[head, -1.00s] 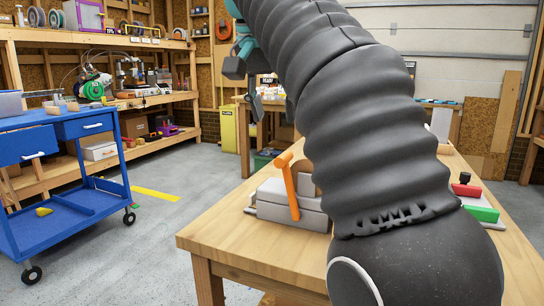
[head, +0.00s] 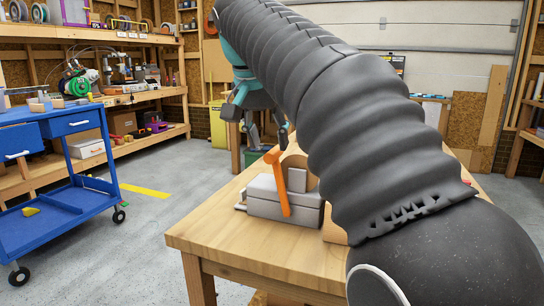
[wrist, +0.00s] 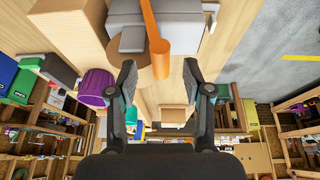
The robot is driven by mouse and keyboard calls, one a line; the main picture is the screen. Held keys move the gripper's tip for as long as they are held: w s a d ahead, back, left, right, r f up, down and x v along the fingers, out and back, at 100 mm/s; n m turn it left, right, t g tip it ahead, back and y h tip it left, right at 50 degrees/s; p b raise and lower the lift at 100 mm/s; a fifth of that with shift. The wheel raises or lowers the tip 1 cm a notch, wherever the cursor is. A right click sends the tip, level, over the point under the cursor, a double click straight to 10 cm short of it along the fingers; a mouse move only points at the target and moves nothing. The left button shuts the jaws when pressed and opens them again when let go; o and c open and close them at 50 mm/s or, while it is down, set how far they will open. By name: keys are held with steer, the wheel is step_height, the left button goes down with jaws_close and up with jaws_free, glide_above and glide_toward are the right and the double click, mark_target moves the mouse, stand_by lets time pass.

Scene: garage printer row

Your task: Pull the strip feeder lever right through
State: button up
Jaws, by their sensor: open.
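The strip feeder (head: 262,203) is a grey block on the wooden table. Its orange lever (head: 283,190) stands up at the near side, leaning slightly left at the top. My gripper (head: 267,137) is just above and behind the lever's top in the head view, pointing down. In the wrist view the lever (wrist: 154,27) runs in from the top edge, and its rounded end lies just beyond and between the fingertips of my gripper (wrist: 160,78). The fingers are apart with nothing between them. The feeder's grey body (wrist: 182,32) shows behind the lever. My arm hides the table's right part.
The wooden table (head: 225,232) has bare top at its near left. A purple cup (wrist: 97,87) stands left of the fingers in the wrist view, with green (wrist: 24,84) and blue (wrist: 5,68) items farther left. A blue cart (head: 75,170) stands on the floor at left.

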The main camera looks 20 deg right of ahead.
mark_target(271, 151)
steer(key=shift+x, duration=2.5)
jaws_close()
